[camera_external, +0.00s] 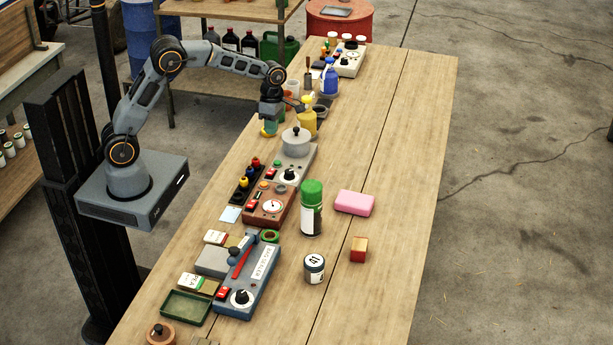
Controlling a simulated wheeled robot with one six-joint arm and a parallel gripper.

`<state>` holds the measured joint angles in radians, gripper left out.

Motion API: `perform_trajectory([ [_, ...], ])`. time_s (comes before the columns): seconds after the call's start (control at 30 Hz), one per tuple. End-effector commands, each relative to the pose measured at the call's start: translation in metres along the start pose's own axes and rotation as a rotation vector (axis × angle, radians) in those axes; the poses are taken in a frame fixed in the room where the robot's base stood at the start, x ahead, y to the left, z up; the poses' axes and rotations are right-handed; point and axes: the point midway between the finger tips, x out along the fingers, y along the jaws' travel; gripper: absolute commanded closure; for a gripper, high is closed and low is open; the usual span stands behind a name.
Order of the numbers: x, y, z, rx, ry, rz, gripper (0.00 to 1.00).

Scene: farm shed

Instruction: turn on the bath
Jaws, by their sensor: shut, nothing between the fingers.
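No unit carries a label that I can read as the bath. A grey unit (294,167) with a round lidded pot on top stands mid-table; it has a red switch, a green button and a dial, and may be the bath. A red-brown unit (268,208) with a red switch and white gauge stands in front of it. A blue unit (247,285) with a red lever, red switch and dial stands nearer the camera. My gripper (269,127) is shut and points down over the table's left edge, behind and left of the grey unit. Its fingertips are small and unclear.
Yellow (307,120) and blue (329,79) bottles stand right of my gripper. A white unit (348,61) is at the far end. A green-capped can (312,205), pink block (354,203) and small jar (314,268) stand right of the units.

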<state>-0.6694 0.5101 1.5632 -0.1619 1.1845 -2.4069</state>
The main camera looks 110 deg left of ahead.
Motion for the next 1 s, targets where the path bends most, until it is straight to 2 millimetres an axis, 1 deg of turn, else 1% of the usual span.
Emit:
perform_trajectory([
  [0.2,-0.008,0.0,0.0,0.0,0.0,0.0,1.0],
  [0.57,-0.007,-0.001,0.0,0.001,0.0,0.0,1.0],
  [0.8,-0.003,-0.008,0.003,0.004,0.002,-0.002,1.0],
  [1.0,-0.009,-0.015,0.003,0.005,0.006,-0.005,1.0],
])
